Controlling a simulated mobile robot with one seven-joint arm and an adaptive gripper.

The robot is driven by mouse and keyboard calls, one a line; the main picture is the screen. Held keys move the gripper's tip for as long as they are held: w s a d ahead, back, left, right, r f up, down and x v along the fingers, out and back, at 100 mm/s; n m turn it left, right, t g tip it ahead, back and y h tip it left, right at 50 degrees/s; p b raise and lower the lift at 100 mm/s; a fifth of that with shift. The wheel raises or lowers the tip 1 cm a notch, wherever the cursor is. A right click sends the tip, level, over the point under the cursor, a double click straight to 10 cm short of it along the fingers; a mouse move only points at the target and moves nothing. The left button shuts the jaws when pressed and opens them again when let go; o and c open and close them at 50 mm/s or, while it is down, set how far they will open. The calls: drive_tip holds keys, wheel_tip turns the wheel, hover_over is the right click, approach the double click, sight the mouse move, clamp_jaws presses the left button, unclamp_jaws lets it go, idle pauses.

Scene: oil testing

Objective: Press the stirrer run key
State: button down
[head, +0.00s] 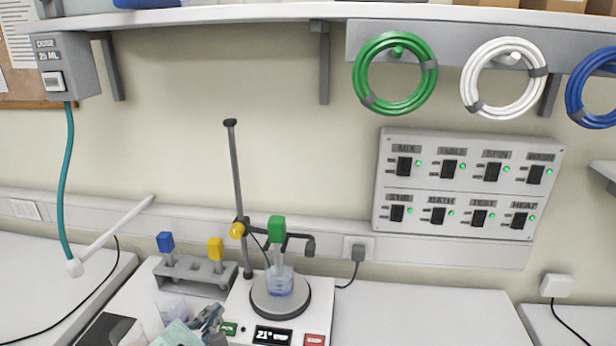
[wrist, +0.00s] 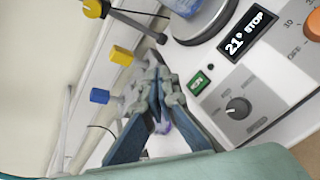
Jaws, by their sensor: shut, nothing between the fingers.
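The stirrer is a white unit with a round grey plate (head: 280,297) that carries a beaker of blue liquid (head: 279,281). Its green run key (head: 229,328) is at the front left of the panel. The key also shows in the wrist view (wrist: 199,83), where it looks unobstructed. The display (head: 273,336) reads 21° and STOP. A red key (head: 314,340) is right of the display. My gripper (head: 210,318) is shut and empty, just left of the run key in the head view. In the wrist view the fingertips (wrist: 164,92) are left of the key, apparently apart from it.
A grey rack (head: 195,277) with blue-topped and yellow-topped items stands behind my gripper. A stand rod (head: 236,180) rises behind the stirrer. A dial knob (wrist: 238,108) is near the key. A switch panel (head: 467,184) is on the wall. Bench right of the stirrer is clear.

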sight(222, 326)
drive_tip(key=f+b, duration=0.1)
drive_tip(key=w+f+b, duration=0.1)
drive_tip(key=f, duration=0.1)
drive_tip(key=f+b, duration=0.2)
drive_tip(key=shift+w+f, duration=0.1)
drive_tip(key=shift+w, duration=0.2)
drive_tip(key=shift+w+d+f+b, duration=0.1)
drive_tip(key=shift+w+f+b, duration=0.25)
drive_tip(key=shift+f+b, duration=0.35)
idle(0.6)
drive_tip(key=shift+w+f+b, duration=0.15)
drive_tip(key=shift+f+b, duration=0.15)
drive_tip(key=shift+b, duration=0.3)
drive_tip(key=shift+w+f+b, duration=0.1)
drive_tip(key=shift+f+b, duration=0.3)
drive_tip(key=shift+b, duration=0.1)
idle(0.4)
drive_tip(key=shift+r, duration=0.15)
drive_tip(key=shift+s+r+p, duration=0.25)
drive_tip(key=shift+r+p, duration=0.4)
drive_tip(key=shift+r, duration=0.05)
drive_tip(key=shift+s+r+p, duration=0.3)
drive_tip(key=shift+r+p, duration=0.35)
drive_tip(key=shift+r, duration=0.15)
drive_tip(key=shift+s+r+p, duration=0.25)
drive_tip(key=shift+r+p, duration=0.35)
drive_tip(key=shift+r, duration=0.15)
drive_tip(key=shift+s+r+p, duration=0.3)
drive_tip(key=shift+r+p, duration=0.35)
drive_tip(key=shift+r, duration=0.15)
